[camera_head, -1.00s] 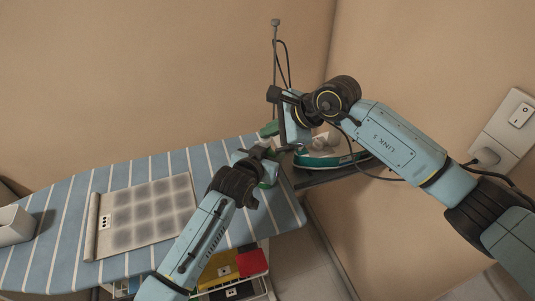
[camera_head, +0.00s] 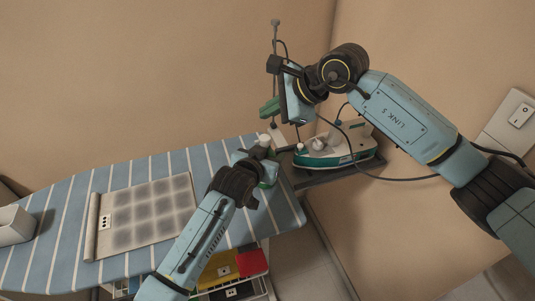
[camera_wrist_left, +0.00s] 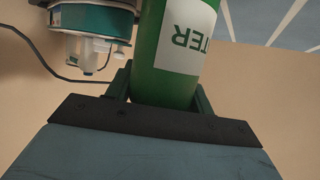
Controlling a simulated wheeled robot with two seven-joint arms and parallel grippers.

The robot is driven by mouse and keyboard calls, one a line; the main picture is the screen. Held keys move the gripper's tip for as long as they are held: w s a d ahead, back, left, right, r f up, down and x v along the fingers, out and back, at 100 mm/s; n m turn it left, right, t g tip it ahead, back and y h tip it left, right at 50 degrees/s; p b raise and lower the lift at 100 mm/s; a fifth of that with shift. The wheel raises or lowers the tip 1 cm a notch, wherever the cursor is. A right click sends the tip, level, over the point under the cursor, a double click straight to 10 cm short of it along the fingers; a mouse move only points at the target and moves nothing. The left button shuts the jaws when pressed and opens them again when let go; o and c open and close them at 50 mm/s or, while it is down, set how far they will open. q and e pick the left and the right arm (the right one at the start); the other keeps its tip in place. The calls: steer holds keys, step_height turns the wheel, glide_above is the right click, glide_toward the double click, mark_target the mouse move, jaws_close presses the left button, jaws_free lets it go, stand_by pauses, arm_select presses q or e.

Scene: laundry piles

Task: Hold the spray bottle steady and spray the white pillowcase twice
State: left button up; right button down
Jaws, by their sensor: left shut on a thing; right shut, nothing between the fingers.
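A green bottle (camera_wrist_left: 178,75) with a white label, on which "TER" can be read, is between the fingers of my left gripper (camera_wrist_left: 160,100). In the head view the bottle (camera_head: 269,174) shows only in part, with a whitish top above my left gripper (camera_head: 255,165), over the right end of the ironing board. A pale cloth (camera_head: 150,212) with rows of grey blurred patches lies flat on the board, its left edge rolled; it appears to be the pillowcase. My right gripper (camera_head: 269,108) is shut and empty, above and apart from the bottle.
The blue striped ironing board (camera_head: 60,250) has bare cover around the cloth. A teal and white iron (camera_head: 335,148) stands on a rest to the right, its cord trailing. A white container (camera_head: 14,225) sits at the far left. Coloured folded items (camera_head: 252,263) lie on a rack below.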

arm_select(q)
steer(key=o, duration=1.1)
steer(key=shift+s, duration=0.1)
